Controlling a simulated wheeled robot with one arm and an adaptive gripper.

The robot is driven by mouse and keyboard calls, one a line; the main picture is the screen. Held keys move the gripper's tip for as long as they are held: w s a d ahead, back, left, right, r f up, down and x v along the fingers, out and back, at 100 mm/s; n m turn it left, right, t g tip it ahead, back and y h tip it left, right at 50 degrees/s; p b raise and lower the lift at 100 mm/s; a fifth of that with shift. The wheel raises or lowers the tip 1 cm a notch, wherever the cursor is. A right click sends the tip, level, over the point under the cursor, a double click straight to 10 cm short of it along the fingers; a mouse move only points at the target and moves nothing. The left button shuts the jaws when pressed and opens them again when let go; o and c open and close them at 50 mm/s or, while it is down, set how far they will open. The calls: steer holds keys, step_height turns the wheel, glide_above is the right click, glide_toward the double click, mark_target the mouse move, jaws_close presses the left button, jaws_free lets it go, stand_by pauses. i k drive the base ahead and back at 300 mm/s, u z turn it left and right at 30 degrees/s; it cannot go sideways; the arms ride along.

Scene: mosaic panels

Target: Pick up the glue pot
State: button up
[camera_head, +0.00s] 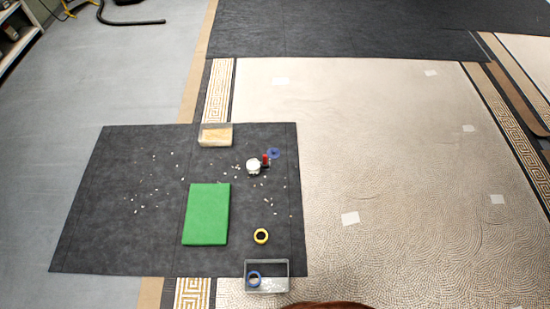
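A small white round pot (253,168) stands on the dark mat (110,220), right of the mat's middle; it looks like the glue pot, but it is too small to read any label. A small red upright object (266,159) is close at its right, and I cannot tell whether the two touch. My gripper is not in view.
A blue ring (274,153) lies behind the red object. A box with tan contents (215,126) is at the back. A clear tray (284,270) holds a blue ring. White chips are scattered around.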

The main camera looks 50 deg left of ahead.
mark_target(253, 166)
steer(key=u, duration=0.05)
steer(key=i, duration=1.85)
steer(key=z, duration=3.35)
steer(key=k, duration=2.05)
steer(key=z, duration=2.25)
